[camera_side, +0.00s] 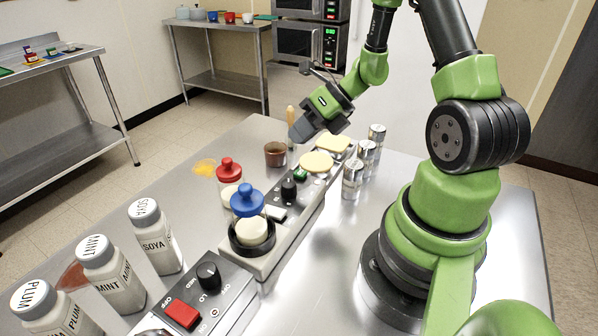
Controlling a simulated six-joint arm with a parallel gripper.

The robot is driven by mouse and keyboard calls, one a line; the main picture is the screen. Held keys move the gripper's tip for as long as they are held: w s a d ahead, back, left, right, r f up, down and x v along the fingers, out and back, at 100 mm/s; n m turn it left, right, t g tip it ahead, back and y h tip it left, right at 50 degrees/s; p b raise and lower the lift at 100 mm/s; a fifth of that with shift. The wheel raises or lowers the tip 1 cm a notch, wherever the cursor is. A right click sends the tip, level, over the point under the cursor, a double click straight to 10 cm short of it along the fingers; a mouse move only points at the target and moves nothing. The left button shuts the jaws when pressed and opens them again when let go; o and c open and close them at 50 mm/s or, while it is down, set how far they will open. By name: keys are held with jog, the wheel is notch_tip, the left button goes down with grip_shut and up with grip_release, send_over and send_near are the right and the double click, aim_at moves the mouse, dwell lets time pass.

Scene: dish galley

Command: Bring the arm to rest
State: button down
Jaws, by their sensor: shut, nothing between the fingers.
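My gripper (300,134) is at the end of the green and black arm, shut and empty. It hangs above the far part of the metal table (395,200), pointing down and to the left. In the picture its tips lie near a brown cup (275,153) and a small upright tan-handled tool (291,118). I cannot tell the exact gap between the tips and these things.
A long console (290,225) with knobs and pale round pieces runs beneath the gripper. Several silver cans (353,180) stand right of it. Labelled bottles, SOYA (155,238), MINT (110,275) and PLUM (52,312), stand front left. A control box (200,300) sits in front.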

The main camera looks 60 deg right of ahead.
jog(key=a+r+n+g, duration=0.1)
jog(key=a+r+n, duration=0.55)
jog(key=n, duration=0.25)
jog(key=s+a+r+n+h, duration=0.1)
jog(key=s+a+r+n, duration=0.2)
jog(key=n, duration=0.9)
jog(key=s+a+r+n+h, duration=0.2)
jog(key=s+a+r+n, duration=0.2)
jog(key=s+r+n, duration=0.5)
jog(key=shift+s+a+r+n+t, duration=0.15)
jog(key=shift+a+r+n+t, duration=0.2)
jog(key=shift+n, duration=1.55)
jog(key=shift+d, duration=0.1)
dwell(3.0)
